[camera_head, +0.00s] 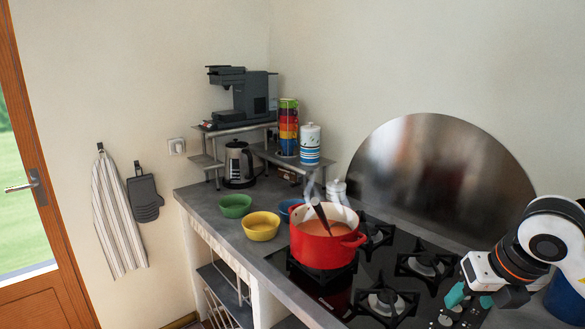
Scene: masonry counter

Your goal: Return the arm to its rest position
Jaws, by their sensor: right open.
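My right gripper (466,297) is at the lower right, above the front right part of the black stove (370,286). Its teal fingertips are apart and hold nothing that I can see. The arm comes in from the right edge of the picture. My left gripper is not in this view. A red pot (318,248) stands on the stove's left side, apart from the gripper. It holds orange-red soup, with a dark ladle (321,215) leaning in it and steam rising.
A yellow bowl (261,227), a green bowl (235,206) and a partly hidden blue bowl (285,207) sit left of the pot. A kettle (238,165) and a shelf with a coffee machine (248,95) are behind. A round metal splashback (432,170) rises behind the stove.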

